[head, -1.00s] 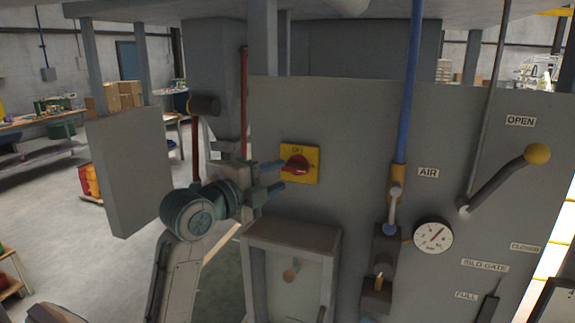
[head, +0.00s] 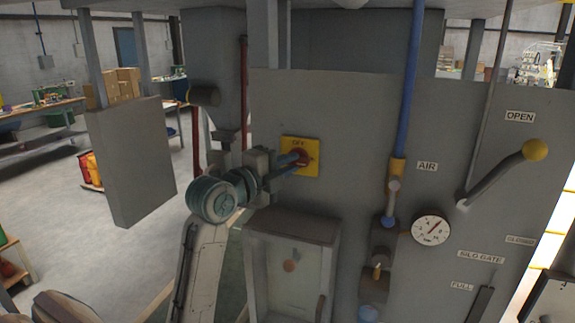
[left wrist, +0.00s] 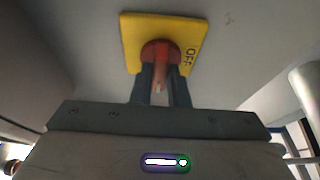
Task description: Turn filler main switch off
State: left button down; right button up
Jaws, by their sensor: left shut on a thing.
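The main switch is a red rotary knob (head: 304,157) on a yellow square plate (head: 311,170) marked OFF, fixed to the grey filler panel. My left gripper (head: 293,162) reaches it from the left, its two fingers shut on the red knob. The left wrist view shows the yellow plate (left wrist: 130,40) with the OFF lettering at its right, and the red knob (left wrist: 160,50) between the two dark fingers (left wrist: 160,85). The fingers hide part of the knob, and its exact pointing is hard to tell. My right gripper is not in view.
Right of the switch are a blue air pipe with a valve (head: 394,186), a pressure gauge (head: 431,230) and a silo gate lever with a yellow ball (head: 535,150). A glass-fronted box (head: 290,265) juts out below the switch. A grey side panel (head: 130,160) stands left.

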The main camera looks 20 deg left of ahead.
pick_arm(q)
jog(key=shift+f, duration=0.1)
jog(key=shift+f+n+t+b, duration=0.15)
jog(key=shift+n+t+b, duration=0.15)
jog(key=shift+n+b, duration=0.4)
jog(key=n+t+b, duration=0.1)
jog(key=n, duration=0.3)
jog(key=n+t+b, duration=0.1)
jog(key=n+b, duration=0.1)
jog(key=n, duration=0.1)
jog(key=shift+d+f+n+t+y, duration=0.2)
jog(key=shift+n+t+y, duration=0.1)
jog(key=shift+n+t, duration=0.1)
jog(key=shift+n+t+y, duration=0.4)
jog(key=shift+n+t, duration=0.1)
jog(key=shift+n, duration=0.7)
jog(key=n+y, duration=0.1)
jog(key=n, duration=0.2)
jog(key=shift+d+n+t, duration=0.15)
jog(key=shift+n+t, duration=0.25)
jog(key=shift+d+n+t+y+p, duration=0.15)
jog(key=shift+n+y+p, duration=0.45)
jog(key=shift+n+y, duration=0.8)
jog(key=shift+a+n+t+y+p, duration=0.2)
jog(key=shift+n+y+p, duration=0.45)
jog(key=shift+n, duration=1.35)
jog(key=shift+d+n, duration=0.2)
jog(key=shift+n, duration=0.1)
